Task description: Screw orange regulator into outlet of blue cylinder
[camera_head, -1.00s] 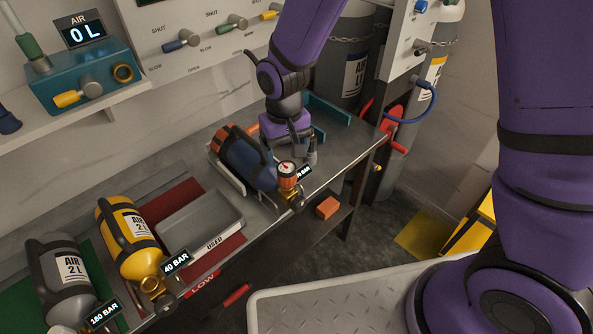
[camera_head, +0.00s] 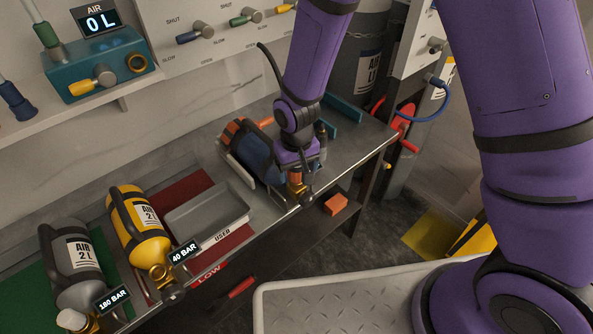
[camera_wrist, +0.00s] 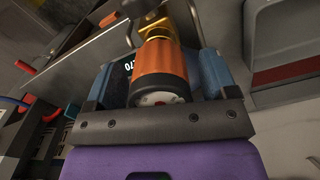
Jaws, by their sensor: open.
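The blue cylinder (camera_head: 252,156) lies in a cradle on the bench, its brass outlet end (camera_head: 297,189) toward the bench's front edge. The orange regulator (camera_head: 295,174) is at that outlet end; it also shows in the wrist view (camera_wrist: 160,70), in front of brass fittings (camera_wrist: 160,25). My gripper (camera_head: 304,178) is over the regulator, jaws open. In the wrist view the regulator is between the two blue-grey fingers, with a gap visible on the sides. Whether its thread is fully seated cannot be told. The gauge face is hidden in the head view.
Further left lie a yellow cylinder (camera_head: 138,222) reading 40 BAR and a grey one (camera_head: 72,265) reading 180 BAR. An orange block (camera_head: 335,204) is below the bench's front edge.

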